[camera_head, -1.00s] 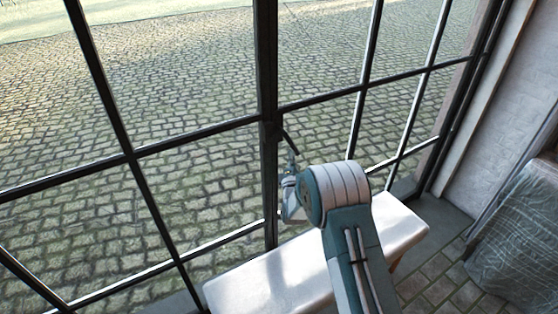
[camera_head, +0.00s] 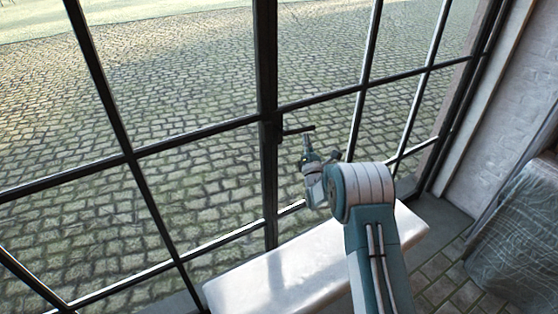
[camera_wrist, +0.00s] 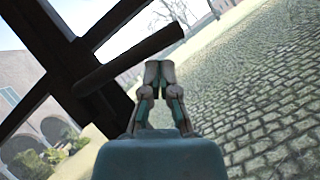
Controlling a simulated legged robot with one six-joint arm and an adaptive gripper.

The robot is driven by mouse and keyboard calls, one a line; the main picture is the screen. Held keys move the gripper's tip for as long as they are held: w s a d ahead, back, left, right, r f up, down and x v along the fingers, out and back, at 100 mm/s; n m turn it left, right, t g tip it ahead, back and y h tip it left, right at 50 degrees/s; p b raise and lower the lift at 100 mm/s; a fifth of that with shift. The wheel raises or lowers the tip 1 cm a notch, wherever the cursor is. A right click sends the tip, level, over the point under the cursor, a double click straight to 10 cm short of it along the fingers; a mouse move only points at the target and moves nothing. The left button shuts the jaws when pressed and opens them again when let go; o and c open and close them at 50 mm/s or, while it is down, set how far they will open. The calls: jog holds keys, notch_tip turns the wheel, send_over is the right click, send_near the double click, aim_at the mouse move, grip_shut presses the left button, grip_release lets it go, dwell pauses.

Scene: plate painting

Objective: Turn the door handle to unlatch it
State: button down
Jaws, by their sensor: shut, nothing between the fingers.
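The door handle (camera_head: 298,130) is a dark lever on the dark door frame (camera_head: 267,80) and points right, about level, in the head view. In the wrist view the handle (camera_wrist: 130,60) is a slanted dark bar, up and left of my fingertips. My gripper (camera_head: 307,143) is just below the free end of the handle in the head view, fingers pointing up. In the wrist view my gripper (camera_wrist: 159,68) has its fingertips together with nothing between them. A gap shows between the fingertips and the handle in the wrist view.
A pale bench (camera_head: 270,280) stands low in front of the glazed door, under my arm. Cobbled ground (camera_head: 190,90) shows through the panes. A plastic-covered object (camera_head: 520,240) stands at the right by the white brick wall (camera_head: 500,125).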

jog(key=shift+w+d+r, duration=0.1)
jog(key=shift+d+r, duration=0.1)
jog(key=shift+r, duration=0.35)
jog(key=shift+r, duration=0.1)
dwell(0.3)
